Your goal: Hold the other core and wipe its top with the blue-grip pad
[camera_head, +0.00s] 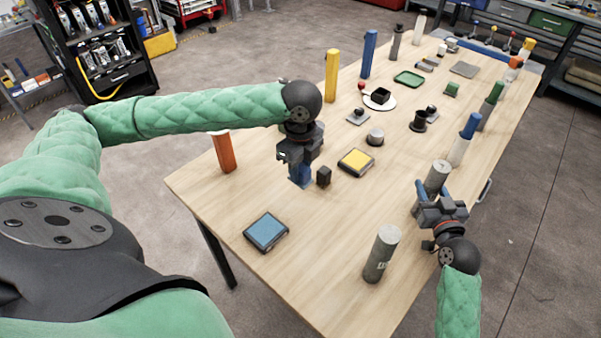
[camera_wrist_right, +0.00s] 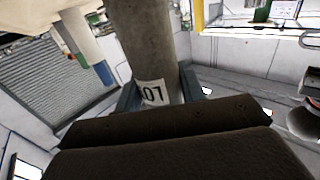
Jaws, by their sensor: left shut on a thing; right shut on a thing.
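My right gripper (camera_head: 438,198) is shut around a grey cylindrical core (camera_head: 438,172) at the table's right edge. In the right wrist view the core (camera_wrist_right: 146,45) stands between the fingers, with a white number label near them. A second grey core (camera_head: 380,256) stands upright near the front of the table, untouched. My left gripper (camera_head: 297,160) is shut on a blue piece (camera_head: 299,180), apparently the blue-grip pad, low over the left-middle of the table. The gripper hides most of it, and I cannot tell whether it touches the table.
A small black block (camera_head: 324,177) stands beside the blue piece. A yellow-topped tray (camera_head: 356,162) and a blue-topped tray (camera_head: 266,232) lie nearby. An orange cylinder (camera_head: 223,151) stands at the left edge. The table (camera_head: 330,225) is bare between the left gripper and the near core.

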